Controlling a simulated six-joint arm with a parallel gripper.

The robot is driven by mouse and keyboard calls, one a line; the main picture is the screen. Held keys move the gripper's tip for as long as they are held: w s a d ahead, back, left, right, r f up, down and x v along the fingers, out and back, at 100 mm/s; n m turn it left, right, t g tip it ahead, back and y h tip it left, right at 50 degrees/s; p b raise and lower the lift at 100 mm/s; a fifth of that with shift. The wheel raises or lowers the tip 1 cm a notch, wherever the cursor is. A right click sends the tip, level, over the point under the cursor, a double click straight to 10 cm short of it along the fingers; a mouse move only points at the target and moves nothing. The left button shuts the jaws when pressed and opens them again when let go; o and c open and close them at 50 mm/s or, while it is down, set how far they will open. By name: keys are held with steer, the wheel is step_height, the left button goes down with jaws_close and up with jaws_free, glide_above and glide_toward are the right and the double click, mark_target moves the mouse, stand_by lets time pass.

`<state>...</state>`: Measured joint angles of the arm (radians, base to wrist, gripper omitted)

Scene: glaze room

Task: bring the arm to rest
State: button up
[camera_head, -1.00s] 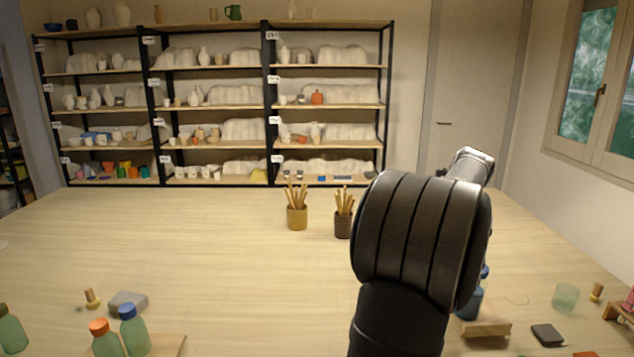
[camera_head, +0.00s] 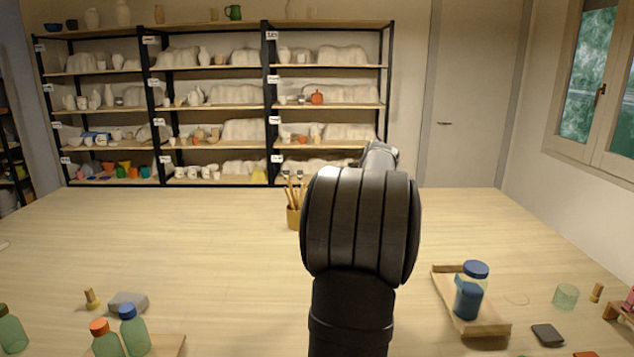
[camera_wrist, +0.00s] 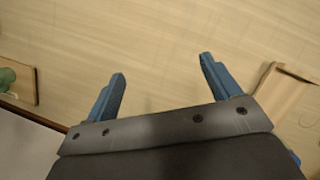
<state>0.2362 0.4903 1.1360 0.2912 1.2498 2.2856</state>
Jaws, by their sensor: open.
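My gripper (camera_wrist: 162,80) shows in the wrist view with its two blue fingers spread wide and nothing between them. Bare table (camera_wrist: 160,30) lies beyond the fingertips. In the head view my dark arm stands upright near the middle and hides my gripper there. The arm also hides part of the table and the brown brush pot behind it.
At right, a wooden tray (camera_head: 447,296) holds a blue-capped jar (camera_head: 474,272) and a blue container (camera_head: 467,301). A brush pot (camera_head: 293,217) stands behind. The table's centre-left is clear.

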steer(key=w+a+n, duration=0.1)
steer(key=a, duration=0.9)
steer(key=shift+w+a+f+n, duration=0.15)
steer(key=shift+a+n, duration=0.25)
